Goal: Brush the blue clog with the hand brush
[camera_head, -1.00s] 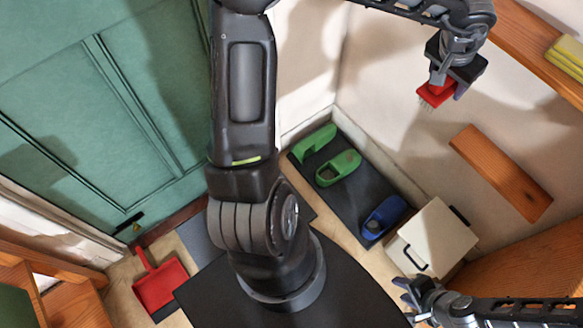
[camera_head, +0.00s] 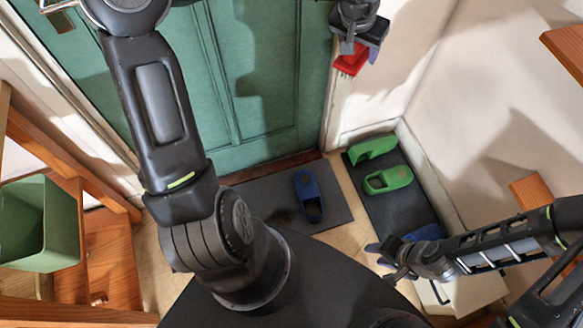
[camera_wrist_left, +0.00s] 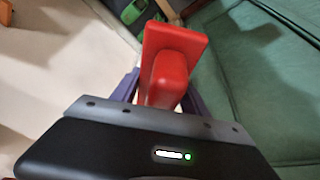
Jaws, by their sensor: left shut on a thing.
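One blue clog (camera_head: 308,195) lies on the dark doormat (camera_head: 255,198) before the green door. Another blue clog (camera_head: 428,233) is on the dark tray (camera_head: 400,208), partly hidden by my right arm. The red hand brush (camera_head: 351,60) is in my left gripper (camera_head: 357,46), which is shut on it high up, in front of the door's right edge. In the left wrist view the brush (camera_wrist_left: 172,60) sits between the fingers; its bristles are hidden. My right gripper (camera_head: 386,262) looks open and empty, beside the tray's near end, apart from the doormat clog.
Two green clogs (camera_head: 388,180) lie on the tray. A white box (camera_head: 460,292) stands under my right arm. A wooden rack (camera_head: 110,245) with a green bin (camera_head: 40,225) is at left. Wooden shelves (camera_head: 565,50) project at right. The doormat around the clog is clear.

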